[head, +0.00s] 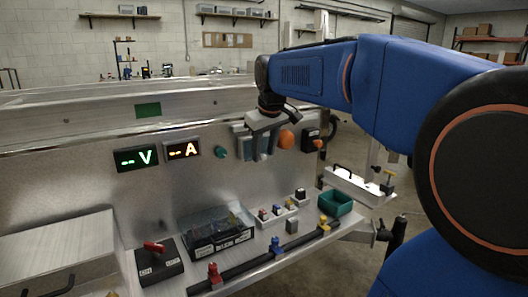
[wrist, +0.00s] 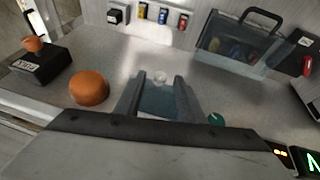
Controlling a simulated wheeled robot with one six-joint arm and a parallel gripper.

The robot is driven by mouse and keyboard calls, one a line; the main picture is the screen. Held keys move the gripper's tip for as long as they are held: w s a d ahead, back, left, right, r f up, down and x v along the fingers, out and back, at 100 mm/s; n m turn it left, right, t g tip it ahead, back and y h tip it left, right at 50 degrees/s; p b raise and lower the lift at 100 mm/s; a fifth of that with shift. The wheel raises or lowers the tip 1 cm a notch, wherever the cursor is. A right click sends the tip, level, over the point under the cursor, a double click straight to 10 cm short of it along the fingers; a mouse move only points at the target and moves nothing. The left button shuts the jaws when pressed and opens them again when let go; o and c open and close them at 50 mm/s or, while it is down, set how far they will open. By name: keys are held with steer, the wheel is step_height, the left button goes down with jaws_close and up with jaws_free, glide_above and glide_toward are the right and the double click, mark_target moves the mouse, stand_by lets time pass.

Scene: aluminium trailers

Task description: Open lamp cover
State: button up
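The lamp cover, a pale blue see-through panel (wrist: 158,101), shows between my gripper's fingers in the wrist view. A small clear round piece shows at its far edge. In the head view the cover (head: 263,146) is on the upright metal panel, partly hidden by my gripper. My gripper (wrist: 160,82) has its two dark fingers apart, one on each side of the cover. I cannot tell whether they touch it.
An orange dome (head: 286,140) and a black box with an orange knob (head: 311,139) sit close right of the cover. A teal knob (head: 221,152) is close left, then the A display (head: 183,149) and V display (head: 137,157). A shelf with switches and a clear-lidded box (head: 217,231) lies below.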

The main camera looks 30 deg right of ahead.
mark_target(266, 139)
steer(key=shift+f, duration=0.2)
jaws_close()
steer(key=shift+r+g, duration=0.2)
steer(key=shift+g, duration=0.1)
stand_by(0.5)
steer(key=g, duration=0.1)
steer(key=r+g, duration=0.1)
steer(key=g, duration=0.1)
steer(key=r+g, duration=0.1)
steer(key=shift+s+g, duration=0.4)
steer(key=shift+s+r+n+g, duration=0.1)
steer(key=shift+r+g, duration=0.2)
steer(key=shift+g, duration=0.35)
steer(key=shift+w+r+n+g, duration=0.1)
steer(key=shift+r+g, duration=0.2)
steer(key=shift+g, duration=0.3)
steer(key=shift+s+r+n+g, duration=0.1)
steer(key=shift+r+g, duration=0.2)
steer(key=shift+g, duration=0.35)
